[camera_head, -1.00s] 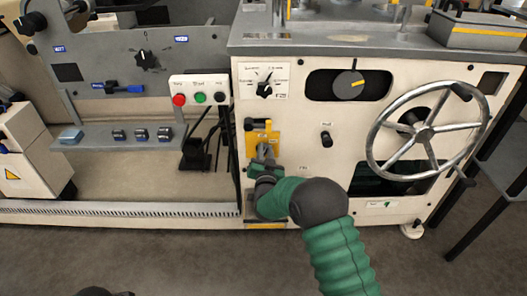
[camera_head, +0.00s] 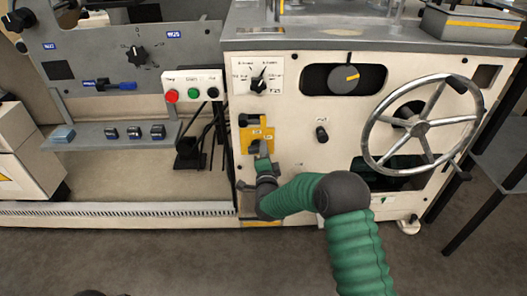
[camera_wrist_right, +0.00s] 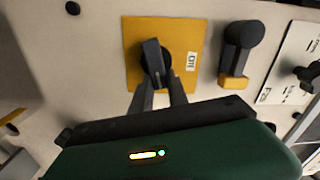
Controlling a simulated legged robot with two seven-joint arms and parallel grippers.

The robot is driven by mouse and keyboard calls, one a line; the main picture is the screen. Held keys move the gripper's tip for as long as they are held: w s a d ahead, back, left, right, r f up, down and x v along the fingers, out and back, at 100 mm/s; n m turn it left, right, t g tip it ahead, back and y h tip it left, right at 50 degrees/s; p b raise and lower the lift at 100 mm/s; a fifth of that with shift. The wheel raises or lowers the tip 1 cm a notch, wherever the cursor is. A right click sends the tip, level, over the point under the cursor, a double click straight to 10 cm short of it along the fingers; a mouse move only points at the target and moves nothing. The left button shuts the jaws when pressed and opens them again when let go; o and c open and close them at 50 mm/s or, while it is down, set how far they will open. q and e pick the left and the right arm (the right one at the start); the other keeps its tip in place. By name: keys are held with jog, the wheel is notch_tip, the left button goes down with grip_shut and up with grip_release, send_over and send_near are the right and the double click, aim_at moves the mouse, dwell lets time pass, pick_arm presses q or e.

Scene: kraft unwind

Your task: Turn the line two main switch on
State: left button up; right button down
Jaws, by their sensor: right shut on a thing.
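The main switch is a dark rotary handle (camera_wrist_right: 154,57) on a yellow plate (camera_wrist_right: 136,36) with a small white label, on the cream machine front. In the head view the yellow plate (camera_head: 246,141) shows left of centre, with its handle partly hidden by my gripper. My right gripper (camera_head: 263,163) reaches it from below. In the right wrist view the two fingers (camera_wrist_right: 158,80) are shut on the handle, which looks roughly in line with them. The label's wording is too small to read surely. My left gripper is not in view.
A black knob on a yellow base (camera_wrist_right: 237,50) sits beside the plate. A selector dial (camera_head: 258,85) is above. Red, green and black buttons (camera_head: 193,82) are at upper left. A handwheel (camera_head: 419,128) stands out at right, with a small black knob (camera_head: 322,134) between.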

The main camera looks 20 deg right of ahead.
jog(key=shift+s+d+f+m, duration=0.1)
jog(key=shift+f+m, duration=0.2)
jog(key=shift+m, duration=0.45)
jog(key=shift+d+f+m, duration=0.1)
jog(key=shift+f+m, duration=0.15)
jog(key=shift+m, duration=0.5)
jog(key=c, duration=1.3)
grip_release()
jog(key=shift+r, duration=0.1)
jog(key=p+v, duration=0.5)
jog(key=v, duration=1.2)
jog(key=shift+p, duration=0.4)
